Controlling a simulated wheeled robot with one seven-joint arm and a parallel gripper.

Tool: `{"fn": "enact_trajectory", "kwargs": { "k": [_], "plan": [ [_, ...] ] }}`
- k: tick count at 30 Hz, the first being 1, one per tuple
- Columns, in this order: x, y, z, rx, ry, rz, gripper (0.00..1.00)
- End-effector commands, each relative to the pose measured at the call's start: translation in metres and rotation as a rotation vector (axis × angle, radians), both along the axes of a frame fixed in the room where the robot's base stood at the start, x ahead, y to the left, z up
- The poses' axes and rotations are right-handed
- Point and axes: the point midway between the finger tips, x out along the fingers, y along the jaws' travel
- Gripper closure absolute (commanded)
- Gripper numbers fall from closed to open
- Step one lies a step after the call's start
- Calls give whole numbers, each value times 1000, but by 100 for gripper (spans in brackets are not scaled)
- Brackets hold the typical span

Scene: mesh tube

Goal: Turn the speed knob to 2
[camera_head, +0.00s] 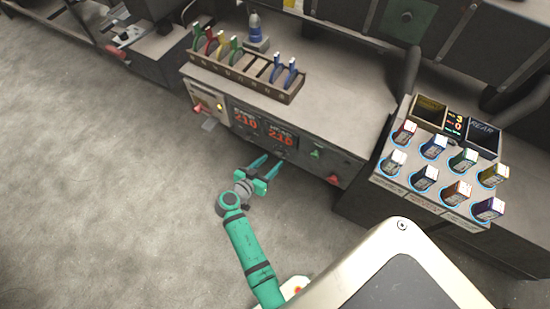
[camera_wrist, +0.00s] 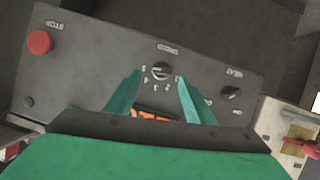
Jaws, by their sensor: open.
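The speed knob (camera_wrist: 162,70) is a small dark round knob on a grey control panel in the wrist view, ringed by white numbers that appear upside down. Its pointer is too small to read surely. My gripper (camera_wrist: 160,76) has two green fingers, open, with the knob in the gap between their tips. I cannot tell whether they touch it. In the head view my gripper (camera_head: 268,162) is open in front of the workbench's front panel, below the red displays. The knob is too small to make out there.
The wrist view shows a heat knob (camera_wrist: 231,93) right of the fingers, and a red stop button (camera_wrist: 40,42) at the left. In the head view, a rack (camera_head: 240,78) of coloured tools stands on the bench, and a sloped box with several coloured blocks (camera_head: 425,178) stands at the right.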

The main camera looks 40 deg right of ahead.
Motion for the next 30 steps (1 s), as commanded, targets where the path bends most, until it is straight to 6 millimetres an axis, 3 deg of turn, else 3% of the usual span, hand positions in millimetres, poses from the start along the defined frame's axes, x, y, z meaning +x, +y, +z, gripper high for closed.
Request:
{"fn": "enact_trajectory", "kwargs": {
  "k": [9,20,25,30],
  "plan": [
    [12,-31,-14,1,0,3,52],
    [12,-36,-16,1,1,2,52],
    [12,-37,-16,1,0,1,90],
    [12,-37,-16,1,1,0,93]
  ]
}}
